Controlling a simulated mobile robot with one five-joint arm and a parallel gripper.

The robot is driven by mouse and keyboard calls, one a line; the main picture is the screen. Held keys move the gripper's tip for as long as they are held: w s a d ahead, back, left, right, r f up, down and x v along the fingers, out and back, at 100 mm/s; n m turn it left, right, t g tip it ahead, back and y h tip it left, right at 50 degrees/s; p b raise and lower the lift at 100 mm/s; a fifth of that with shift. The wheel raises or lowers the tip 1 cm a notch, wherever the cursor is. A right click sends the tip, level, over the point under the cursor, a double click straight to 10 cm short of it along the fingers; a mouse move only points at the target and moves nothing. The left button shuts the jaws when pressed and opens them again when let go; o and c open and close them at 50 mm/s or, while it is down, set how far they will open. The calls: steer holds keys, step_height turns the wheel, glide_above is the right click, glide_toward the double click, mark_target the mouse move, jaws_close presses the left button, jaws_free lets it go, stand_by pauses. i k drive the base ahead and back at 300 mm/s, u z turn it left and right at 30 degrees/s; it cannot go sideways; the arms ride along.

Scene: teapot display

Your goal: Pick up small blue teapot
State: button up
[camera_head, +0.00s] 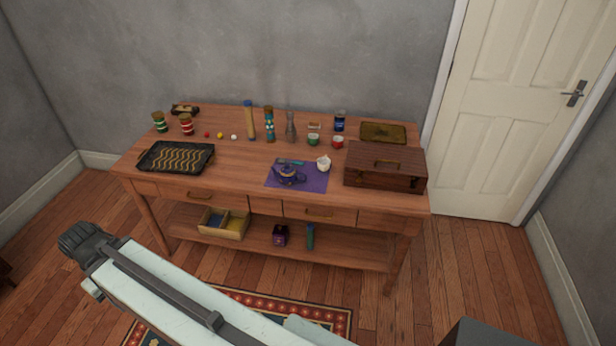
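The small blue teapot (288,175) stands upright on a purple mat (315,182) near the front edge of the wooden table, right of the middle. It is dark blue with a lighter band and looks free of any contact with my arm. My pale arm crosses the lower left of the view, in front of the table and apart from the teapot. No gripper fingers can be made out.
A small white pot (323,164) and a teal item (290,161) share the mat. A wooden case (385,167) stands close on the right, a black tray (176,157) at the left. Bottles and jars line the back. Bare tabletop (235,165) lies left of the mat.

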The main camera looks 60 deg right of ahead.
mark_target(287, 175)
steer(key=z, duration=0.25)
steer(key=i, duration=1)
steer(key=u, duration=0.1)
